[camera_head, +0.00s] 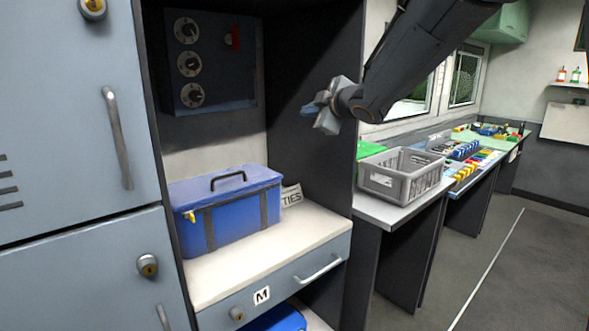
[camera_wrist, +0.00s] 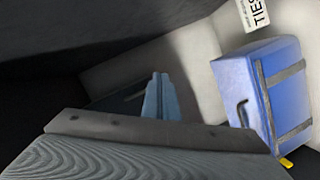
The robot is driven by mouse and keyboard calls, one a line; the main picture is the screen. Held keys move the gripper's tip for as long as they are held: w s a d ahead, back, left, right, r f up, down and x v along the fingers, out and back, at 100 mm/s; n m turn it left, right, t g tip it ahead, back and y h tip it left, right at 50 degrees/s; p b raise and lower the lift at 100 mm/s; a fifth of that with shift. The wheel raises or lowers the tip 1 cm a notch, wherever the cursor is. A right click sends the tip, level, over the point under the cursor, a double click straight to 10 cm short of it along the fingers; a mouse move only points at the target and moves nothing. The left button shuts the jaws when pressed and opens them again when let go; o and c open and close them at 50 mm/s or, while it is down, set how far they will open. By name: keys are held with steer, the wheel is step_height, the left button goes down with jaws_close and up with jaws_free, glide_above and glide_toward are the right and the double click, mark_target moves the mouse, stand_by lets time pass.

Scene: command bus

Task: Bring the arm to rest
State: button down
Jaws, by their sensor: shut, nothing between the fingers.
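My gripper (camera_head: 318,110) hangs at the upper middle of the head view, in front of the dark side wall of the alcove. It is shut and holds nothing. In the wrist view its two fingers (camera_wrist: 158,97) stand together, pale blue-grey, with nothing between them. My dark arm comes down to it from the upper right. The gripper is above and to the right of the blue case (camera_head: 226,208) and apart from it. The blue case also shows tilted at the right of the wrist view (camera_wrist: 238,85).
A "TIES" label (camera_head: 291,196) stands beside the case on the white shelf (camera_head: 222,272). A switch panel (camera_head: 210,62) is on the alcove's back wall. A grey crate (camera_head: 400,178) sits on the counter at right. Grey lockers (camera_head: 65,120) stand at left. The floor (camera_head: 510,270) at right is clear.

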steer(key=s+d+f+m+g+h, duration=0.1)
steer(key=s+d+f+m+h, duration=0.3)
steer(key=f, duration=0.3)
steer(key=s+d+f+m+g+h, duration=0.1)
steer(key=s+d+f+m+g, duration=0.15)
steer(key=d+f, duration=0.3)
steer(key=s+d+f+m+g+h, duration=0.1)
steer(key=s+d+f+m+g, duration=0.15)
steer(key=s+f, duration=0.5)
steer(key=s+d+f+m+g+h, duration=0.15)
steer(key=s+d+f+m, duration=0.25)
steer(key=s+f, duration=0.4)
steer(key=s+f+m+g, duration=0.2)
steer(key=s, duration=0.6)
steer(key=s+f+m+g, duration=0.2)
steer(key=s+f+g, duration=0.1)
steer(key=s, duration=0.6)
steer(key=shift+s+a+f+g, duration=0.15)
steer(key=shift+a+g, duration=0.15)
steer(key=shift+g, duration=0.05)
steer(key=shift+y, duration=0.25)
